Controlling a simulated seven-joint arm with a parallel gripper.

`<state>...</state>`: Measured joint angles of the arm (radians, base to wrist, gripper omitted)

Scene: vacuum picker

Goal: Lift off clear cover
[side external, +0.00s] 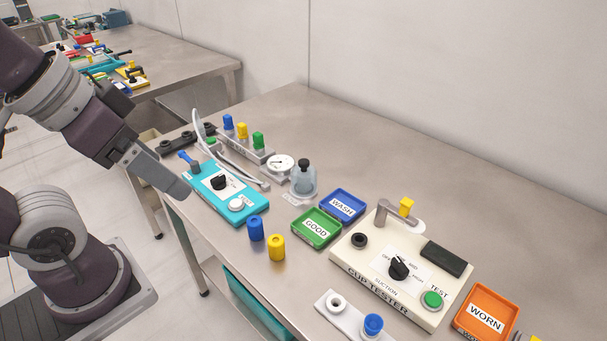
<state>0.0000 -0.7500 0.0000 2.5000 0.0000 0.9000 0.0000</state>
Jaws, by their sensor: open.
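A clear cover (304,180) with a black knob on top stands upright on a round pale base near the middle of the bench. What is inside it is too small to tell. My gripper (176,188) is at the left, above the bench's front edge and beside the teal box (242,207). It is well left of the cover and apart from it. It is open, with its fingers seen side-on, and no object shows between them.
Left of the cover are a round gauge (280,166), a pale hose and a rack (251,148) with blue, yellow and green cups. A green tray (316,227), blue tray (343,205) and cup tester (402,265) stand to the right. The bench behind is clear.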

